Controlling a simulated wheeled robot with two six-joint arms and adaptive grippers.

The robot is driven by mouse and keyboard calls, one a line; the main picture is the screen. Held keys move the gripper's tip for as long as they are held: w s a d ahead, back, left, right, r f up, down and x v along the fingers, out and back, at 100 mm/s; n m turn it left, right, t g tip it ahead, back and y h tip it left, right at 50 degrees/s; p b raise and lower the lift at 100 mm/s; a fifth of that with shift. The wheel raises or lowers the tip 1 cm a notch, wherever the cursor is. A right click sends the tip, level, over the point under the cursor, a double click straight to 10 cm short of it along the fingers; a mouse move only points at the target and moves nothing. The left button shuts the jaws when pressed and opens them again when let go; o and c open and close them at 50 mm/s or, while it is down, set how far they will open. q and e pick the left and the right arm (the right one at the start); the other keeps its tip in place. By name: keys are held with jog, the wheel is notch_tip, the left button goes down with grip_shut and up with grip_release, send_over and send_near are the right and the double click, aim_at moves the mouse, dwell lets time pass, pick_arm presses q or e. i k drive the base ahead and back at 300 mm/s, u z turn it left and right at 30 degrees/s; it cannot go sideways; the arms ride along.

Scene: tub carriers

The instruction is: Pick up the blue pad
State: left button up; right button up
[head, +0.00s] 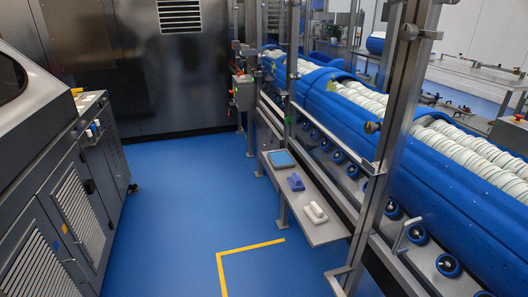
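A flat, square light-blue pad (282,159) with a pale edge lies at the far end of a narrow grey metal shelf (330,234) in the head view. A darker blue-violet block (295,182) sits nearer on the same shelf, apart from the pad. A white block-like item (315,212) lies nearer still. Neither of my grippers is in view, and nothing touches the pad except the shelf.
A conveyor with blue tubs (330,100) full of white items runs behind the shelf. A steel post (398,120) stands right of the shelf. Grey cabinets (75,200) line the left. The blue floor (190,200) between is clear, with a yellow line (250,247).

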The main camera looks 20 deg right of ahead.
aim_at(295, 183)
jog(key=i, duration=3.85)
jog(key=z, duration=2.35)
